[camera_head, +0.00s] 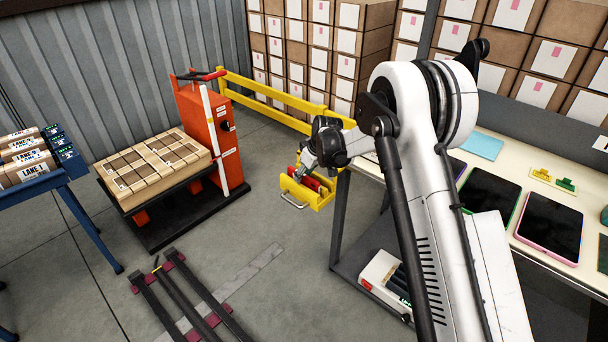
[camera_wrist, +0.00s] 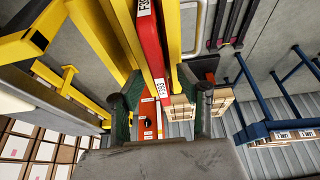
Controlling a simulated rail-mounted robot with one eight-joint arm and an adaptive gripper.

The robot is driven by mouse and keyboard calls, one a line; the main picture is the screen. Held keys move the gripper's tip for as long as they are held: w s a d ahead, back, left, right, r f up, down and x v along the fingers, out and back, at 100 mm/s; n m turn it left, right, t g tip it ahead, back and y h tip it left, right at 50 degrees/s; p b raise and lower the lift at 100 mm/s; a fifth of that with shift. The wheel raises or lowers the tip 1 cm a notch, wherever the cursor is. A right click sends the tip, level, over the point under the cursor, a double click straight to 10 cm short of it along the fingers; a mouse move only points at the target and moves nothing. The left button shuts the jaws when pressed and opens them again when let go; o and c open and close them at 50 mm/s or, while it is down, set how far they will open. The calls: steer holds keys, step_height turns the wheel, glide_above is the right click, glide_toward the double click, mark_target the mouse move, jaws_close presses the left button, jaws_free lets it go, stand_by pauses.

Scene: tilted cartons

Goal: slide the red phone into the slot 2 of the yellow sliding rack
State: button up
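The yellow sliding rack (camera_head: 322,196) projects from the side of the work table, with a metal handle at its front. The red phone (camera_head: 309,183) is in the rack, partly hidden by my gripper. In the wrist view the red phone (camera_wrist: 153,52) stands on edge between upright yellow dividers of the rack (camera_wrist: 172,35); a white label shows on its near end. My gripper (camera_wrist: 160,98) is above the rack with its fingers spread on either side of the phone's near end, and gaps show beside the phone. Slot numbers cannot be read.
The work table (camera_head: 565,250) at right holds several tablets and a small yellow stand (camera_head: 548,178). A white box (camera_head: 385,280) sits on the shelf below. An orange pallet truck (camera_head: 205,125) with cartons stands at left. Yellow rails (camera_head: 270,95) run behind.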

steer(key=v, duration=1.2)
steer(key=shift+w+a+r, duration=0.1)
step_height(320, 180, up, 7)
steer(key=p, duration=0.3)
stand_by(0.7)
